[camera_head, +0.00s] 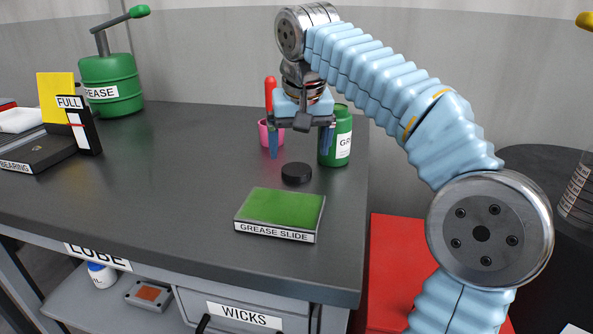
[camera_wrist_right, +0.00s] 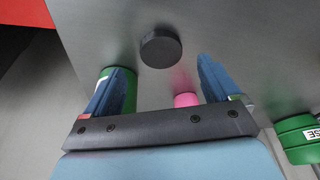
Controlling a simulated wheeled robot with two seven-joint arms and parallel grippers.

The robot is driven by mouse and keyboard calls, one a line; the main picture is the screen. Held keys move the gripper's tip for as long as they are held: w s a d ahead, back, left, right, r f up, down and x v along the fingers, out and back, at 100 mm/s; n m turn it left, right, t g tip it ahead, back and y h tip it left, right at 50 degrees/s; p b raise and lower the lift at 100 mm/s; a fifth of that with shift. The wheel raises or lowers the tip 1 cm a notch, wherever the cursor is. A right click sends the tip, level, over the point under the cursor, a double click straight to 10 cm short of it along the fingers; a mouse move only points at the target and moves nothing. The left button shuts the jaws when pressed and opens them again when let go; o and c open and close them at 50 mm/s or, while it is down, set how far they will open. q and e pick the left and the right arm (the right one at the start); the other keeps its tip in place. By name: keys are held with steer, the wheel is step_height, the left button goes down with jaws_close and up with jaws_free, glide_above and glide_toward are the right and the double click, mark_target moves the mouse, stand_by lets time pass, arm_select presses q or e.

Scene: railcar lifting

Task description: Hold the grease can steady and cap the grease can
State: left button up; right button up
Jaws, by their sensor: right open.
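The green grease can (camera_head: 340,140) with a white label stands upright near the right end of the bench. It also shows at the left in the right wrist view (camera_wrist_right: 130,88), partly behind a finger. The black round cap (camera_head: 296,173) lies flat on the bench in front of the can, and it shows in the right wrist view (camera_wrist_right: 160,48). My right gripper (camera_head: 301,148) points down above and behind the cap, open and empty, its blue fingers apart. The can is just to the right of its fingers in the head view. My left gripper is not in view.
A pink cup (camera_head: 268,134) with a red-handled item stands behind the gripper. The green-topped GREASE SLIDE block (camera_head: 282,208) lies in front of the cap. A large green grease bucket (camera_head: 112,84) stands at the back left. The bench's middle is clear.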

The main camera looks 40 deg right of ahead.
mark_target(296, 169)
steer(key=shift+x, duration=2.6)
steer(key=shift+w, duration=0.1)
steer(key=c, duration=1.2)
steer(key=shift+r, duration=0.15)
